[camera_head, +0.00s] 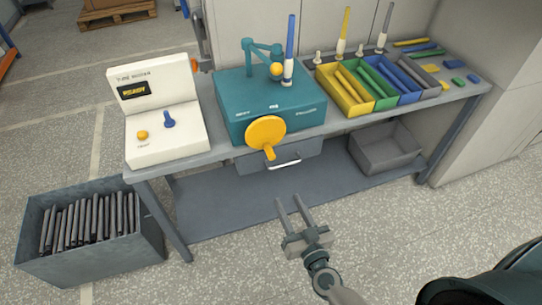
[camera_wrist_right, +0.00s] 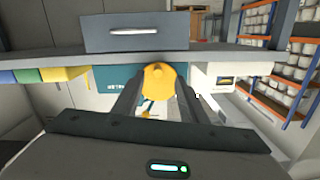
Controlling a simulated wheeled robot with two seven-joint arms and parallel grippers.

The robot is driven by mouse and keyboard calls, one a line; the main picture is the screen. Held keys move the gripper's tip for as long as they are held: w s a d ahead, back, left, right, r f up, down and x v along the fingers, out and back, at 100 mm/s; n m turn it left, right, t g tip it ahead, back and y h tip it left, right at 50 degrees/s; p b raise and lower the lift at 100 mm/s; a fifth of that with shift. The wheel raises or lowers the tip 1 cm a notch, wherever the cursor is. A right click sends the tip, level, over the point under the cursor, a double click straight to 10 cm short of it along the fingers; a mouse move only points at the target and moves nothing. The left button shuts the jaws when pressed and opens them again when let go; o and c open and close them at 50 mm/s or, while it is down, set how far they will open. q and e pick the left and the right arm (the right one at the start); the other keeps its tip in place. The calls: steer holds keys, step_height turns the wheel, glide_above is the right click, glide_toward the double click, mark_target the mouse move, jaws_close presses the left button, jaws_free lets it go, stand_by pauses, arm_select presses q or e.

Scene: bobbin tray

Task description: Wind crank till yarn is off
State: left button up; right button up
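The yellow crank (camera_head: 265,132), a disc with a small knob, is on the front of the teal winder box (camera_head: 240,118). It also shows in the right wrist view (camera_wrist_right: 159,82), between the fingers from that camera's angle. A blue, white-based spindle-like piece (camera_head: 289,50) stands upright on the box beside a teal arm with a yellow ball (camera_head: 276,70). I cannot make out any yarn strand. My right gripper (camera_head: 289,198) is open and empty, in front of and below the crank, apart from it. My left gripper is not in view.
A white console (camera_head: 165,140) reading "READY" stands left on the grey bench. Yellow, green and blue bins (camera_head: 345,98) stand right. A drawer (camera_head: 283,162) hangs under the bench below the crank. A crate of dark rods (camera_head: 90,250) is on the floor left.

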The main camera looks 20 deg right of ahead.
mark_target(274, 160)
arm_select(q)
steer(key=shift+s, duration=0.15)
arm_select(e)
steer(key=r, duration=0.3)
steer(key=shift+w+d+r+m+t, duration=0.1)
steer(key=shift+d+m+t, duration=0.1)
steer(key=shift+m+t, duration=0.1)
